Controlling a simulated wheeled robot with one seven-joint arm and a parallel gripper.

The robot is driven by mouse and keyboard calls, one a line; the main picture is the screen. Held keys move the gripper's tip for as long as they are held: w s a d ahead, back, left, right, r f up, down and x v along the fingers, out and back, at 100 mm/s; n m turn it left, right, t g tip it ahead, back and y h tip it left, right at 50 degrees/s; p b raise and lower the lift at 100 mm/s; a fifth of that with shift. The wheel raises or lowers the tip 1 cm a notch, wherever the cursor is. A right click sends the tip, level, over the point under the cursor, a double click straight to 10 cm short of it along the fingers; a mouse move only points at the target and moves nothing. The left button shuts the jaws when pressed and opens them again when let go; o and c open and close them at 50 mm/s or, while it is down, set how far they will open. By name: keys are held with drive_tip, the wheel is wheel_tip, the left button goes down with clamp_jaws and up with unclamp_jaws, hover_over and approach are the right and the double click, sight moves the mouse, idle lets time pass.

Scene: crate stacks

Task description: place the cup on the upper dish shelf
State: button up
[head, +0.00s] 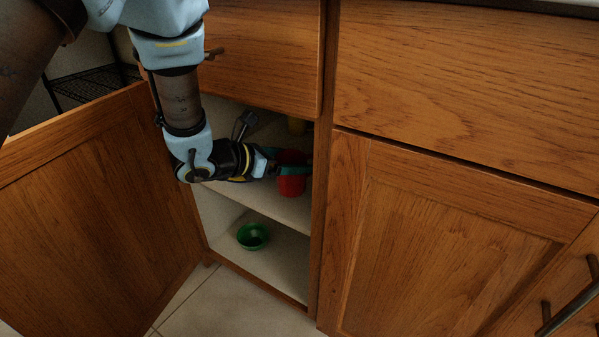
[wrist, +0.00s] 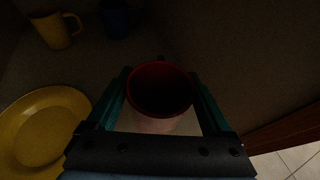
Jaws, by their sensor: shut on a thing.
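A red cup (head: 291,182) is inside the open cabinet, at the upper shelf (head: 234,181), near the right wall. My gripper (head: 285,168) is shut on the red cup, reaching in from the left. In the wrist view the cup (wrist: 160,92) stands between the two fingers of my gripper (wrist: 163,100), its dark opening facing the camera. I cannot tell whether the cup's base touches the shelf.
A yellow plate (wrist: 40,128), a yellow mug (wrist: 57,31) and a dark blue mug (wrist: 118,18) share the upper shelf. A green bowl (head: 252,236) is on the lower shelf. The open door (head: 100,210) stands left; the cabinet frame (head: 322,200) is close right.

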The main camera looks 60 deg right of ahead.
drive_tip(key=shift+s+d, duration=0.15)
drive_tip(key=shift+d, duration=0.15)
drive_tip(key=f, duration=0.1)
drive_tip(key=d+f+b, duration=0.1)
drive_tip(key=f, duration=0.1)
drive_tip(key=shift+s+f, duration=0.2)
drive_tip(key=shift+f, duration=0.1)
drive_tip(key=shift+r, duration=0.1)
drive_tip(key=shift+a, duration=0.1)
drive_tip(key=o, duration=1.4)
drive_tip(key=shift+b, duration=0.3)
